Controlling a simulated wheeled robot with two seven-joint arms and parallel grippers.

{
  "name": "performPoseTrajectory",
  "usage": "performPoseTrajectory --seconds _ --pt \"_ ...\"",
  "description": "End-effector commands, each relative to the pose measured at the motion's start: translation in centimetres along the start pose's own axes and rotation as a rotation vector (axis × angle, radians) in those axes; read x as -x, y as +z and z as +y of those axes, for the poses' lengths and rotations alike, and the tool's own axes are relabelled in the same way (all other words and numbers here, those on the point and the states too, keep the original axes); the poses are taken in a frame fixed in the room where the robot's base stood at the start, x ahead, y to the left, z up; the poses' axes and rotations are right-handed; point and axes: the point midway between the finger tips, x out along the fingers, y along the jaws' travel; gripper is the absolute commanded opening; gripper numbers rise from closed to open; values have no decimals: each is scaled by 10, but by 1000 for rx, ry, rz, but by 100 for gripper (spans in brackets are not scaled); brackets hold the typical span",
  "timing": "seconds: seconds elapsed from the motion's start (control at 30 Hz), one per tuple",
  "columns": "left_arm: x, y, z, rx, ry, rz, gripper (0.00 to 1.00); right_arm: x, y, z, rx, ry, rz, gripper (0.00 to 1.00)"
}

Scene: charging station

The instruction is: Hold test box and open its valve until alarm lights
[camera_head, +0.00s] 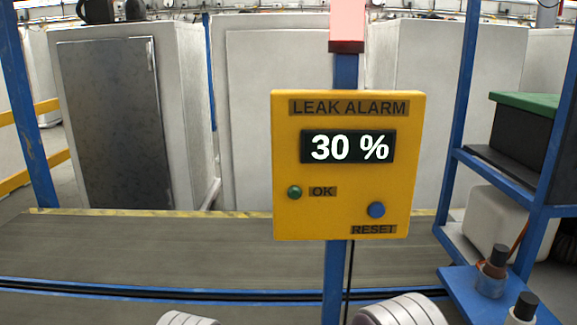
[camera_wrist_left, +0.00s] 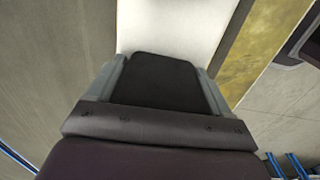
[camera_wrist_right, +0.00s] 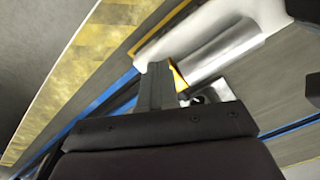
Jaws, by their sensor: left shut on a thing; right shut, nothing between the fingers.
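The yellow leak alarm panel (camera_head: 349,190) reads 30 % in the head view. It has a green OK lamp (camera_head: 295,192) and a blue reset button (camera_head: 376,210). A red block (camera_head: 347,25) sits above it; whether it is lit I cannot tell. My left gripper (camera_wrist_left: 160,80) is shut on a black block (camera_wrist_left: 158,78), with a white surface (camera_wrist_left: 170,25) beyond; I cannot tell whether these are the test box. My right gripper (camera_wrist_right: 156,78) is shut and empty. A yellow piece (camera_wrist_right: 178,78) and a pale rounded body (camera_wrist_right: 215,45) show behind its fingertips. No valve is clearly visible.
A blue post (camera_head: 334,280) carries the panel. A grey bench or belt (camera_head: 150,255) crosses behind it. Large pale cabinets (camera_head: 185,110) stand at the back. A blue shelf (camera_head: 505,165) with a green-lidded dark box (camera_head: 530,120) and bottles (camera_head: 492,270) is at the right.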

Motion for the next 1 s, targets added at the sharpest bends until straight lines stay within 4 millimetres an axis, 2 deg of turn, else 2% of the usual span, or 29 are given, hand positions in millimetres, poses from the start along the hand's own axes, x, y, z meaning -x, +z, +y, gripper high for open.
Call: performPoseTrajectory --seconds 0.03,0.73,1.0 --pt "-21 -4 -18 0 -37 8 38 -7 -1 0 0 0 0 0" --pt "-21 -4 -18 1 -37 8 38 -7 -5 4 -1 -2 2 0" --pt "-21 -4 -18 0 -37 8 38 -6 4 5 1 -1 1 0"
